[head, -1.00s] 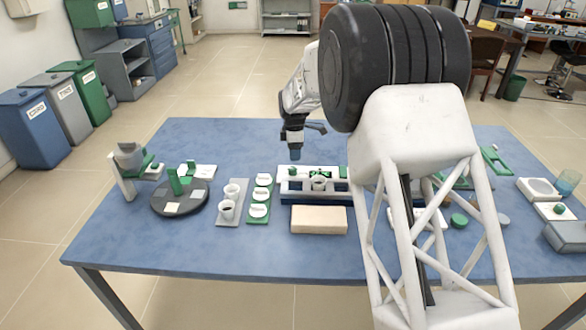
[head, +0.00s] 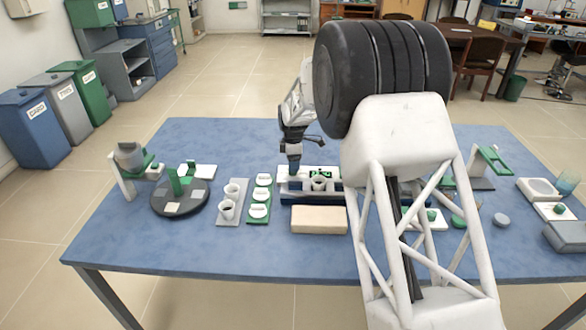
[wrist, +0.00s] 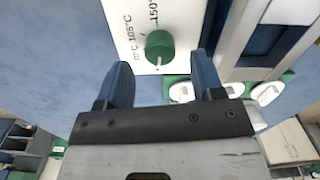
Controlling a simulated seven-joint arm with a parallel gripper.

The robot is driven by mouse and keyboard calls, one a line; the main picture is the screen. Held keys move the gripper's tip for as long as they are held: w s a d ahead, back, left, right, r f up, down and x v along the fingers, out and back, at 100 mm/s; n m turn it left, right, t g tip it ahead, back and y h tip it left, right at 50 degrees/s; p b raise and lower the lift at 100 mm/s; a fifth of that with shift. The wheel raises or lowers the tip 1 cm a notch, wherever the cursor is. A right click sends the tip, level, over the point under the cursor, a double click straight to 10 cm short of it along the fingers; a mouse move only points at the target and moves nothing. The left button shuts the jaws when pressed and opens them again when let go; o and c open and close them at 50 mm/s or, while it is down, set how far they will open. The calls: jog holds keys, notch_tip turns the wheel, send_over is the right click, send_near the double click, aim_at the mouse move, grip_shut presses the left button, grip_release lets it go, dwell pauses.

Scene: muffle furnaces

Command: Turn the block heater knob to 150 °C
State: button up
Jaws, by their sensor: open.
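The block heater (head: 330,197) is a white and dark blue unit in the middle of the table. Its green knob (wrist: 160,46) sits on a white panel (wrist: 118,12) with printed temperature marks. In the wrist view the 150 °C mark is straight above the knob, and 105 °C is to its left. A small pale mark shows at the knob's lower edge. My gripper (wrist: 160,64) is open, with its two blue fingers apart and the knob seen between and just beyond their tips. In the head view my gripper (head: 294,166) hangs over the heater's left end and hides the knob there.
A beige block (head: 319,220) lies in front of the heater. A green tray with white pieces (head: 251,217) and a grey cup rack (head: 224,219) stand to its left, and a black round turntable (head: 162,207) is farther left. My arm hides part of the table's right side.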

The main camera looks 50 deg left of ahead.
jog(key=shift+f, duration=1.6)
jog(key=c, duration=0.9)
